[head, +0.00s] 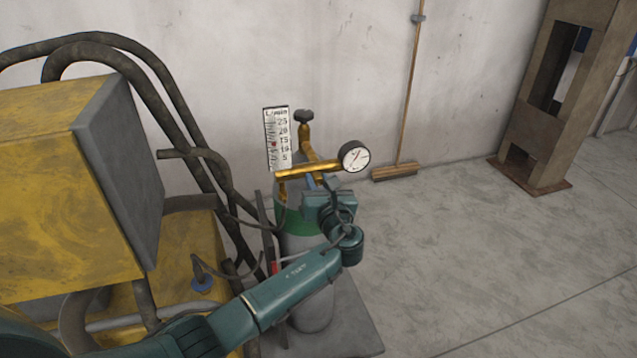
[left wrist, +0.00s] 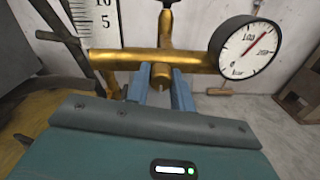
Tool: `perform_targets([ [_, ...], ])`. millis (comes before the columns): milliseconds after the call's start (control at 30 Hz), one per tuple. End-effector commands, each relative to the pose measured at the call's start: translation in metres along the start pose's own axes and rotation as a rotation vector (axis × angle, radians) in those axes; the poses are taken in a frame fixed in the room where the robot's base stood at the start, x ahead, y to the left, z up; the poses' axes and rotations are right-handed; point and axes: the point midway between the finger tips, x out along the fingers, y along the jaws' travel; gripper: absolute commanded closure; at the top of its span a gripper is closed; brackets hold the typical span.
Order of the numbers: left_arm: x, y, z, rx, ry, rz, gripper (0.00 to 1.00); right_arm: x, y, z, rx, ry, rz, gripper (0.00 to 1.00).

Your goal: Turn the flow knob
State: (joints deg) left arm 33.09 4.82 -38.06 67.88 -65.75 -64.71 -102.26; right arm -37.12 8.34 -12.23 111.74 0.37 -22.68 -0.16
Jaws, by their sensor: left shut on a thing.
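The flow knob (left wrist: 160,76) is a small brass piece below the horizontal brass pipe (left wrist: 115,60) in the left wrist view. My left gripper (left wrist: 160,92) is shut on it, one blue finger on each side. In the head view my left gripper (head: 322,182) is just below the brass pipe (head: 308,168), and its fingers and body hide the knob. The white flow scale (head: 278,138), marked L/min from 5 to 25, stands upright at the pipe's left end. A small red mark shows near 15. My right gripper is not in view.
A round pressure gauge (head: 354,156) is at the pipe's right end. The green-shouldered cylinder (head: 312,312) stands below. A yellow machine (head: 60,190) with dark hoses crowds the left. A broom (head: 394,172) leans on the wall.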

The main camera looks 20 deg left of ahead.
Motion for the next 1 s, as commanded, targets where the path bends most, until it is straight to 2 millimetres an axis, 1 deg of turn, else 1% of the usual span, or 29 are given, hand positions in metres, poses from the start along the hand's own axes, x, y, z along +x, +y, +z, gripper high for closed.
perform_targets([
  [133, -0.001, 0.000, -0.002, 0.000, 0.003, -0.002, 1.00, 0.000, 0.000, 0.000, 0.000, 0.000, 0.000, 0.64],
  [167, -0.001, 0.000, -0.002, 0.000, 0.003, -0.002, 0.76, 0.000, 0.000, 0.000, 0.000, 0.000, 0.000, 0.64],
  [400, 0.000, 0.000, -0.001, -0.001, 0.002, -0.001, 0.56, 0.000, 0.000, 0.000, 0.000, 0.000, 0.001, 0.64],
  [433, 0.000, 0.000, -0.001, -0.001, 0.002, -0.001, 0.55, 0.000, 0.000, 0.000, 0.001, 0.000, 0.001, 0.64],
  [667, -0.001, 0.000, -0.001, -0.002, 0.001, -0.001, 0.55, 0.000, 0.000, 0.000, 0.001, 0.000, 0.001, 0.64],
  [767, -0.007, -0.001, -0.002, -0.001, 0.001, -0.002, 0.55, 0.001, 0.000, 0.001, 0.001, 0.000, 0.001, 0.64],
  [867, -0.021, -0.001, -0.002, -0.003, 0.001, -0.004, 0.55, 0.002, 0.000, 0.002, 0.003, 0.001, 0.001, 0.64],
  [1000, -0.052, -0.001, -0.003, -0.004, 0.003, -0.005, 0.55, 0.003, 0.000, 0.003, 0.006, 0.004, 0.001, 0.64],
])
